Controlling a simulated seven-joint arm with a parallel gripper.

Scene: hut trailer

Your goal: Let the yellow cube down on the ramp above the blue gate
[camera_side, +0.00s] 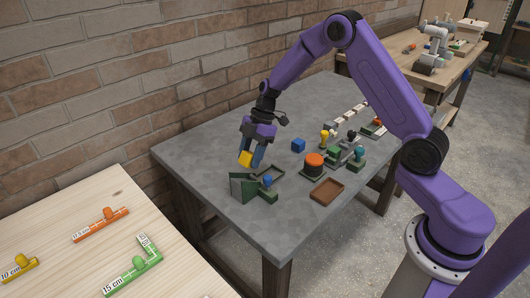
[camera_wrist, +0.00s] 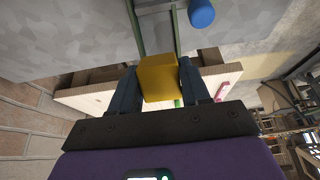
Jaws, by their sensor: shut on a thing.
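My gripper (camera_side: 251,156) is shut on the yellow cube (camera_side: 246,158) and holds it in the air above the near left part of the grey table. In the wrist view the yellow cube (camera_wrist: 158,79) sits between the two dark fingers of my gripper (camera_wrist: 165,90). The green ramp (camera_side: 243,187) stands below the cube, apart from it. A blue-topped piece (camera_side: 267,181) on a green base stands at the ramp's right side and seems to be the gate's knob. In the wrist view the blue knob (camera_wrist: 201,13) and part of the ramp's green edge (camera_wrist: 176,25) show.
An orange-topped button (camera_side: 314,160), a brown tray (camera_side: 327,190) and several green-based coloured knobs stand to the right. A brick wall is behind. The table left of the gripper is clear.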

